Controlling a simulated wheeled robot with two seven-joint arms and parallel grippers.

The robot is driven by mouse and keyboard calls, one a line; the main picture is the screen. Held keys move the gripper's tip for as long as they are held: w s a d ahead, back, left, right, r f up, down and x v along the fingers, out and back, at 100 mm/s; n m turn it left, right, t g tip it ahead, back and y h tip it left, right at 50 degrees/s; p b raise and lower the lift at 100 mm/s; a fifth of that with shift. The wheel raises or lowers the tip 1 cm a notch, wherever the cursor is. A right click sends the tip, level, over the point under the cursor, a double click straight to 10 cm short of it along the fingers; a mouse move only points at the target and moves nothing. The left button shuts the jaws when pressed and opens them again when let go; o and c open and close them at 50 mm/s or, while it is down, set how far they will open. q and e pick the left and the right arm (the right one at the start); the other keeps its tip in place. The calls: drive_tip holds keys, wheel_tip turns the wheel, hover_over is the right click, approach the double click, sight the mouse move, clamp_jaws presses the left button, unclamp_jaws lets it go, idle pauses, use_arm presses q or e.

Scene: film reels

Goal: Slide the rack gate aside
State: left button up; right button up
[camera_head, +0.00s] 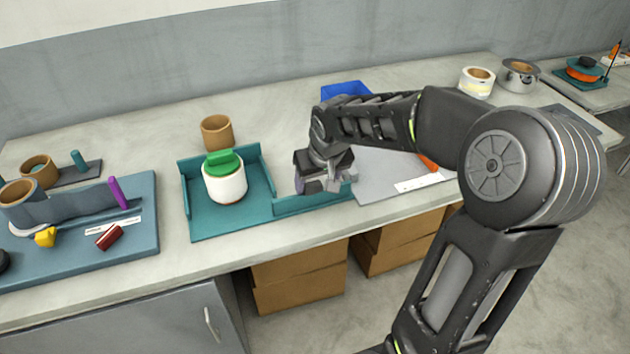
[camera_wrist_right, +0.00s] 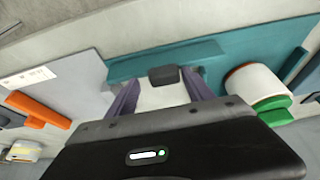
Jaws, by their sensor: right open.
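The teal rack (camera_head: 225,217) sits on the bench with low walls at its back and left. A white film reel with a green top (camera_head: 226,182) stands upright in it. The rack gate, a long low teal bar (camera_head: 300,205), runs along the front edge and extends right, past the rack. It also shows in the right wrist view (camera_wrist_right: 185,52), with a dark block (camera_wrist_right: 163,75) at its edge. My right gripper (camera_head: 326,184) is open at the bar's right part. In the wrist view its fingers (camera_wrist_right: 160,84) lie either side of the dark block; contact cannot be told. My left gripper is out of view.
A grey board (camera_head: 385,178) with an orange piece lies right of the bar. A brown cup (camera_head: 217,132) stands behind the rack. A blue tray (camera_head: 150,215) with rolls and small parts lies left. A bare bench strip runs in front of the rack.

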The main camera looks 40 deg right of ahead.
drive_tip(key=shift+a+r, duration=0.1)
drive_tip(key=shift+a, duration=0.05)
drive_tip(key=shift+r, duration=0.3)
drive_tip(key=v, duration=0.7)
drive_tip(key=shift+s, duration=0.1)
idle(0.3)
